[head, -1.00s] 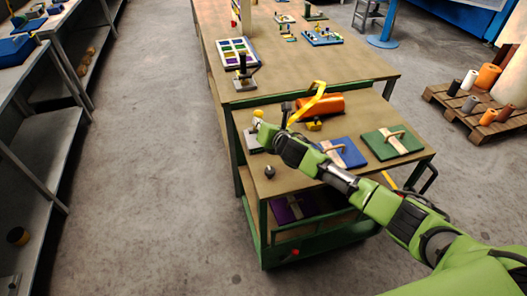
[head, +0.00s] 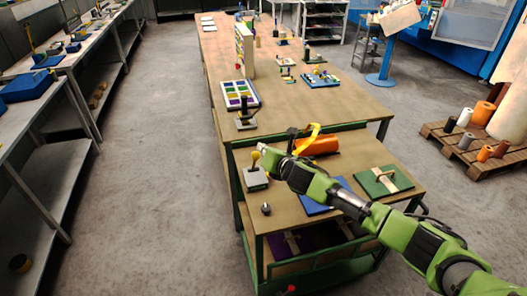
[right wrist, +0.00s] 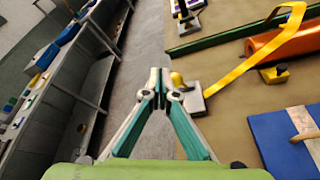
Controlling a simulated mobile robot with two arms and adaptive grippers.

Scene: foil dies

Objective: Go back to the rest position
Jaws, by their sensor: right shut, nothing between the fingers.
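My right arm reaches in from the lower right in the head view. Its gripper (head: 264,148) is above the cart's left side, close to a yellow-knobbed grey block (head: 256,178). In the right wrist view the gripper (right wrist: 160,78) has its fingertips together with nothing between them. The yellow knob (right wrist: 177,79) shows just right of the fingertips there; I cannot tell whether they touch. My left gripper is in neither view.
The green-framed cart (head: 300,208) holds an orange roll (head: 318,146) with yellow strip, a blue die (head: 337,189), partly behind my arm, and a green die (head: 385,181). A long table (head: 345,100) stands behind. Shelves (head: 50,170) line the left; open floor lies between.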

